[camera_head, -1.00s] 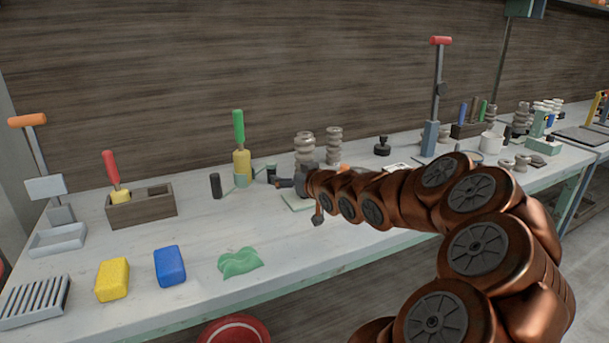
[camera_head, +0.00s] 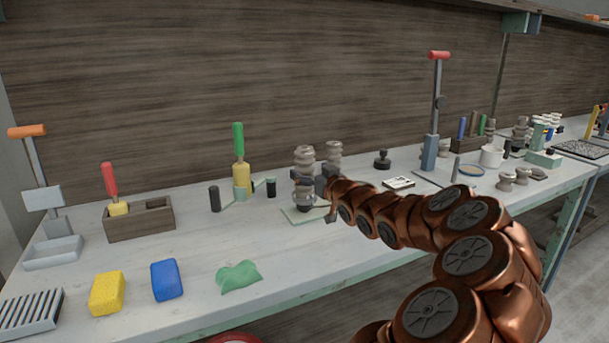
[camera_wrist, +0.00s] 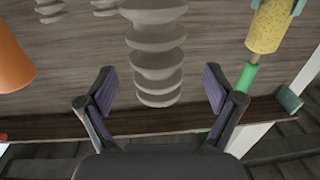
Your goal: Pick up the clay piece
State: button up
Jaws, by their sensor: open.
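A grey ribbed clay piece (camera_head: 304,195) stands upright on a pale green board (camera_head: 290,214) on the bench. My gripper (camera_head: 322,184) is just right of it, partly overlapping it in the head view. In the wrist view a ribbed clay piece (camera_wrist: 157,50) shows large between the two spread fingers of my gripper (camera_wrist: 160,90). The fingers are open, with visible gaps on both sides of the clay. I cannot tell how deep the piece is between them. Two more ribbed pieces stand behind, one at left (camera_head: 304,157) and one at right (camera_head: 334,153).
A yellow tool with a green handle (camera_head: 239,150) and a black cylinder (camera_head: 214,198) stand left of the board. A green lump (camera_head: 239,276), blue block (camera_head: 167,280) and yellow block (camera_head: 107,293) lie nearer the front. The bench front-centre is mostly clear.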

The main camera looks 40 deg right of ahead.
jog(key=shift+r+x, duration=0.15)
jog(key=shift+x, duration=0.8)
jog(key=shift+r+x, duration=0.15)
jog(key=shift+x, duration=0.8)
jog(key=shift+d, duration=0.15)
grip_shut()
